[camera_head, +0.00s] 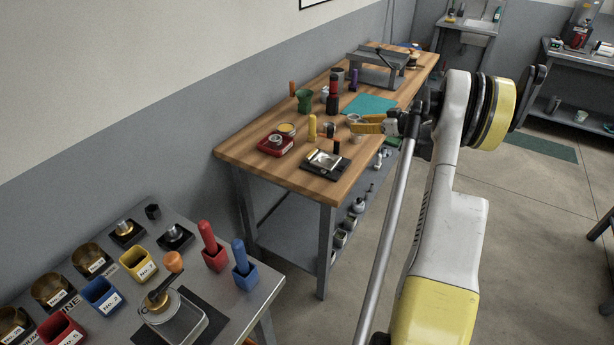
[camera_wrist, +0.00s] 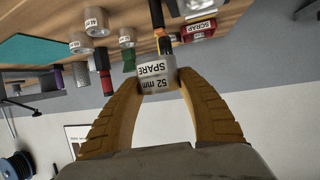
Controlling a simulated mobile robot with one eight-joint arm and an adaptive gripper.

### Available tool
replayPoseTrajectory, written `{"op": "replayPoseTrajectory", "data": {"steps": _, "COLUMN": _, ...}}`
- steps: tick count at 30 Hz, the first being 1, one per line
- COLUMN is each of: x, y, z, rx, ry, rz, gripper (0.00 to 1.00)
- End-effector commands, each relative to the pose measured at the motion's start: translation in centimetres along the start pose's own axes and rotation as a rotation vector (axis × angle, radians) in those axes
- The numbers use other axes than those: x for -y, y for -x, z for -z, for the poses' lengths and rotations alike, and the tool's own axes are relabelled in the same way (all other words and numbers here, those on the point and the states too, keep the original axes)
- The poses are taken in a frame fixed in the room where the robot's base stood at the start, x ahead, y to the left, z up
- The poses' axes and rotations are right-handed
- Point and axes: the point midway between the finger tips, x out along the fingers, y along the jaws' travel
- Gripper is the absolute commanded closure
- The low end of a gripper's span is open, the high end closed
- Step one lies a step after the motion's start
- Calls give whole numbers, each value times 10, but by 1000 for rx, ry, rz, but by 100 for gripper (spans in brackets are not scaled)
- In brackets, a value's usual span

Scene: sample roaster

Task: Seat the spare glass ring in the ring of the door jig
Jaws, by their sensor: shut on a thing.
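The spare glass ring (camera_wrist: 157,76), a pale short cylinder marked "52 mm SPARE", sits between the two yellow fingertips of my gripper (camera_wrist: 160,84) in the wrist view. My gripper (camera_head: 342,128) is shut on it. In the head view it reaches in from the right over the wooden bench, and the ring (camera_head: 328,130) shows at its tips. The bench's black-based device with a pale metal plate (camera_head: 324,159) lies at the near edge, below the gripper in the picture; it may be the door jig, but I cannot make out its ring.
The wooden bench (camera_head: 238,150) also carries a red scrap tray (camera_head: 270,149), a yellow upright cylinder (camera_head: 312,128), a green cup (camera_head: 304,101), a teal mat (camera_head: 370,104) and a metal stand (camera_head: 378,73). A nearer grey table (camera_head: 205,283) holds several coloured bins.

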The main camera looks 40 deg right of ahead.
Motion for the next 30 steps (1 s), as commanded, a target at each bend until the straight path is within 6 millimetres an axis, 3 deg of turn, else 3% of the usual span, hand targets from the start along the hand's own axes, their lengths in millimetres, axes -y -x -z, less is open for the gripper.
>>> {"op": "replayPoseTrajectory", "data": {"steps": 5, "x": 17, "y": -16, "z": -10, "rx": 0, "ry": -1, "rz": 1, "gripper": 88}}
{"op": "replayPoseTrajectory", "data": {"steps": 15, "x": 80, "y": -78, "z": -36, "rx": 0, "ry": 1, "rz": 1, "gripper": 88}}
{"op": "replayPoseTrajectory", "data": {"steps": 23, "x": 92, "y": -91, "z": -44, "rx": 0, "ry": -2, "rz": -2, "gripper": 88}}
{"op": "replayPoseTrajectory", "data": {"steps": 30, "x": 92, "y": -105, "z": -77, "rx": 0, "ry": -2, "rz": -2, "gripper": 88}}
